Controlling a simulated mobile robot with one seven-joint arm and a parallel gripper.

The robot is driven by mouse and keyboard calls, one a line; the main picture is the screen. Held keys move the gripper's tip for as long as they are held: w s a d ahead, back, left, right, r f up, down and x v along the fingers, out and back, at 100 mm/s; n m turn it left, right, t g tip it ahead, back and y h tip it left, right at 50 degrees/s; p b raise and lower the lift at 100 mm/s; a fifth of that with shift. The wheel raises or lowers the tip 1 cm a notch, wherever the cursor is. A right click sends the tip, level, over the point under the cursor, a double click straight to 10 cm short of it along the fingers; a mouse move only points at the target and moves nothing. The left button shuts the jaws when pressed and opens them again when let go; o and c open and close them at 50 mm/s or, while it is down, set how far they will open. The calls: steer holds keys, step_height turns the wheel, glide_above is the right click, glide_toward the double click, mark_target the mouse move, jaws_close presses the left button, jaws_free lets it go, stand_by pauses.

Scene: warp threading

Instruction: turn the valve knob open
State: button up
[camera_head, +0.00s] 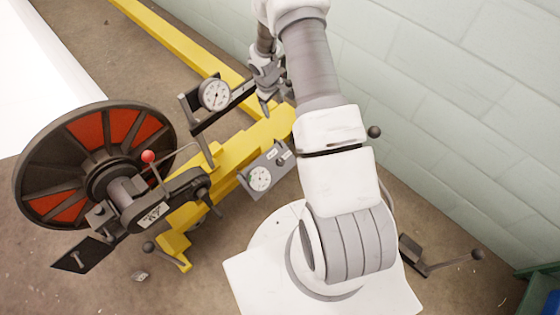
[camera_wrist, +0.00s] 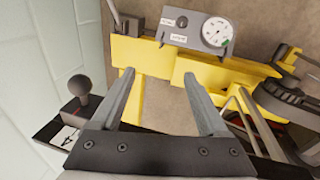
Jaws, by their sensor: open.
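A small dark round knob (camera_head: 281,160), which looks like the valve knob, sits on a grey panel (camera_head: 247,184) beside a white dial gauge (camera_head: 260,179). In the wrist view the knob (camera_wrist: 182,21) is at the top, left of the gauge (camera_wrist: 216,32), with small white labels near it. My gripper (camera_wrist: 158,76) is open and empty, its two fingers apart and pointing toward the yellow beam, with the knob beyond the tips. In the head view my gripper (camera_head: 273,98) is above the yellow frame, apart from the knob, and partly hidden by my arm.
A large dark wheel with red panels (camera_head: 135,125) and a red-ball lever (camera_head: 148,156) stand at left. Another dial gauge (camera_head: 214,94) is mounted near my gripper. A black ball-ended lever (camera_wrist: 83,85) is close by on the left in the wrist view. A block wall (camera_head: 460,90) bounds the right.

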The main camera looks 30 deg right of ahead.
steer(key=n+y+b, duration=0.1)
steer(key=b, duration=0.1)
glide_toward(281, 162)
steer(key=shift+g, duration=0.4)
steer(key=f+b, duration=0.1)
steer(key=f, duration=0.2)
steer(key=f+b, duration=0.2)
steer(key=w+f+b, duration=0.1)
steer(key=f+b, duration=0.1)
steer(key=f, duration=0.1)
steer(key=shift+w+d+f, duration=0.1)
steer(key=shift+d+f, duration=0.2)
steer(key=shift+d, duration=0.1)
jaws_close()
